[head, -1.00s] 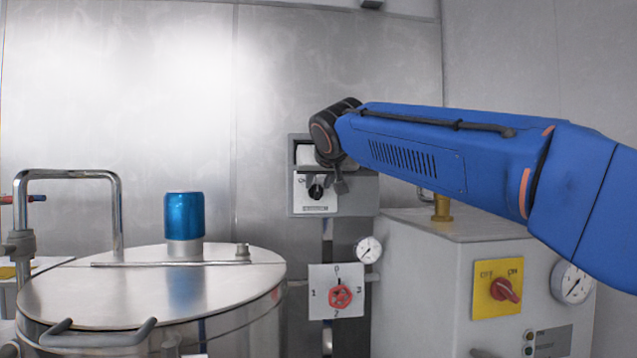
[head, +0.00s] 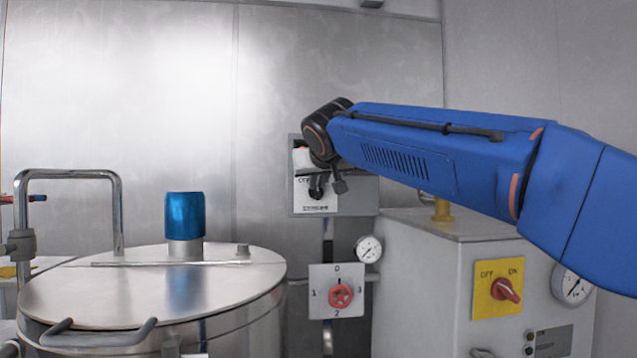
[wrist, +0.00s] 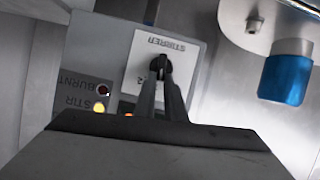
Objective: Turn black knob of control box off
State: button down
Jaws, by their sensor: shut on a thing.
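The control box (head: 366,192) is a grey panel on the metal back wall. Its white plate (head: 302,208) carries the black knob (head: 317,192), with the word OFF readable at upper left of the knob. In the wrist view the black knob (wrist: 158,62) sits on the white plate, whose label reads STIRRER upside down. My gripper (wrist: 161,76) reaches the plate with its two fingers closed around the knob. In the head view my gripper (head: 328,188) is at the knob, and my wrist covers the upper part of the box. The knob's exact angle is hard to tell.
The box has STIR and BURNT lamps (wrist: 99,107). A steel vat with a blue cap (head: 185,216) stands left. A red valve knob (head: 340,295) is below the box. A grey cabinet with a red switch (head: 505,289) stands right, with gauges (head: 368,249) nearby.

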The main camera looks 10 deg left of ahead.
jog(key=shift+s+a+f+n+t+h, duration=0.15)
jog(key=shift+a+n+t+h, duration=0.25)
jog(key=shift+n, duration=0.5)
jog(key=shift+a+f+n+t+h, duration=0.15)
jog(key=shift+n+h, duration=0.45)
jog(key=shift+n, duration=0.3)
jog(key=shift+s+a+f+n+t+h, duration=0.1)
jog(key=shift+a+n+t+h, duration=0.3)
jog(key=shift+n, duration=0.5)
jog(key=c, duration=1.8)
grip_release()
jog(key=v, duration=1.7)
jog(key=shift+s+a+r, duration=0.1)
jog(key=shift+s+r, duration=0.05)
